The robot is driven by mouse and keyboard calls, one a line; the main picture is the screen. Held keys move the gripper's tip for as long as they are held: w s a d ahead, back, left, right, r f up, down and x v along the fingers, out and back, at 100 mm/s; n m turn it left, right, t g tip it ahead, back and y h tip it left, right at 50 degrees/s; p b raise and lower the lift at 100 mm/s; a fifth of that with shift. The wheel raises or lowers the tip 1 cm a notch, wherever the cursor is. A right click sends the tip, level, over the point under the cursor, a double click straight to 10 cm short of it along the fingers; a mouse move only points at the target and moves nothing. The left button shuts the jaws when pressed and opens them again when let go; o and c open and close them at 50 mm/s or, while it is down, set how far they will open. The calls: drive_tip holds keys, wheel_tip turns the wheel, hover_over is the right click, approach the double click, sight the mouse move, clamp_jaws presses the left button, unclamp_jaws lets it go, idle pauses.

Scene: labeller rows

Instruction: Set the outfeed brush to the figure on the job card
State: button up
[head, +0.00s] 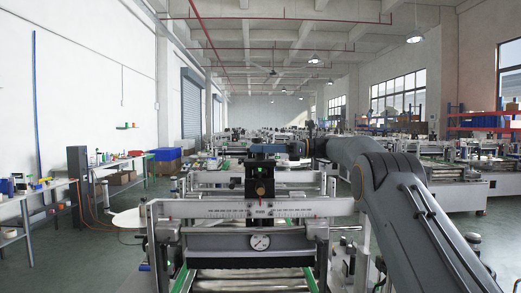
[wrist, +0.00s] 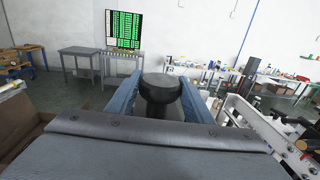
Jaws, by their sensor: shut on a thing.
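My gripper (head: 270,148) reaches in from the right over the labeller's crossbar. In the wrist view its two blue fingers stand either side of a black round knob (wrist: 161,88), and they are shut on it. In the head view the knob is mostly hidden by the fingers, above a black block (head: 262,183) on the crossbar. The beam bears a ruled scale (head: 225,210), too small to read. A dark brush strip (head: 245,262) lies under the beam. I cannot make out a job card.
A screen with green figures (wrist: 124,29) stands by grey tables (wrist: 80,53) at the back left of the wrist view; the figures are unreadable. A cluttered bench (head: 50,190) runs along the left wall. More machines stand behind and to the right. Floor is clear at left.

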drive_tip(key=shift+r, duration=0.1)
drive_tip(key=o, duration=1)
drive_tip(key=shift+o, duration=0.2)
drive_tip(key=d+b, duration=0.3)
drive_tip(key=d, duration=0.4)
drive_tip(key=shift+s+d, duration=0.25)
drive_tip(key=shift+d, duration=0.1)
